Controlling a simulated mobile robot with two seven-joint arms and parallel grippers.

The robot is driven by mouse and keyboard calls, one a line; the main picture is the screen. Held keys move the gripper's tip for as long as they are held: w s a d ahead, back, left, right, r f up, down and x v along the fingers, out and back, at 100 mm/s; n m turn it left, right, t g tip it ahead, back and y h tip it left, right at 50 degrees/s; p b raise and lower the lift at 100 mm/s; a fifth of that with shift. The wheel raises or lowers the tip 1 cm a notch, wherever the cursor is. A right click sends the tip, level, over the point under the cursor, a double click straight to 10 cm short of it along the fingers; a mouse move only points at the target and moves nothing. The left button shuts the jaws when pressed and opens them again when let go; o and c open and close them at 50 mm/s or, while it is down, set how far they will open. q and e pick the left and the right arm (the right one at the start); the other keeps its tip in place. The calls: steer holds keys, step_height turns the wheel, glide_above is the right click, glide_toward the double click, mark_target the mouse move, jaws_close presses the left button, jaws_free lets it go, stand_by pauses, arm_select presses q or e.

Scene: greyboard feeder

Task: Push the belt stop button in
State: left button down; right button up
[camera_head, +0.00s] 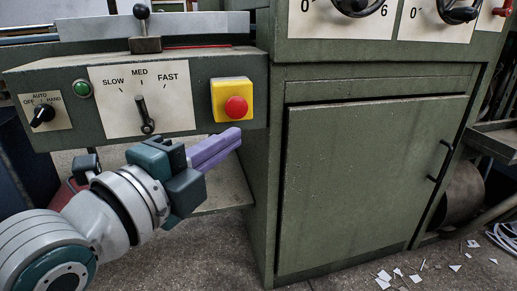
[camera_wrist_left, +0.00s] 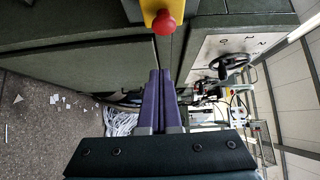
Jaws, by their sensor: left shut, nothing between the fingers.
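The belt stop button is a red mushroom button (camera_head: 236,107) on a yellow box (camera_head: 217,99), at the right end of the green control panel. In the left wrist view the red button (camera_wrist_left: 164,23) shows at the top, ahead of the fingertips, with its yellow box (camera_wrist_left: 152,6) behind it. My left gripper (camera_head: 238,134) is shut and empty, its purple fingers together. In the head view its tips appear just below the button. A gap shows between tips and button in the wrist view. Whether the button is pressed in cannot be told. My right gripper is not in view.
Left of the button are a SLOW/MED/FAST lever (camera_head: 146,115), a green button (camera_head: 82,88) and an OFF/AUTO/HAND knob (camera_head: 43,115). A green cabinet door (camera_head: 365,185) stands to the right. Paper scraps (camera_head: 398,273) lie on the floor.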

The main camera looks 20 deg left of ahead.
arm_select(q)
steer(key=s+a+p, duration=0.2)
steer(key=s, duration=0.4)
steer(key=shift+a+r, duration=0.25)
steer(key=shift+r, duration=0.1)
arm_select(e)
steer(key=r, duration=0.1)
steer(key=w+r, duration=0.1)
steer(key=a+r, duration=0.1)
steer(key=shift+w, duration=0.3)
arm_select(q)
steer(key=shift+s, duration=0.15)
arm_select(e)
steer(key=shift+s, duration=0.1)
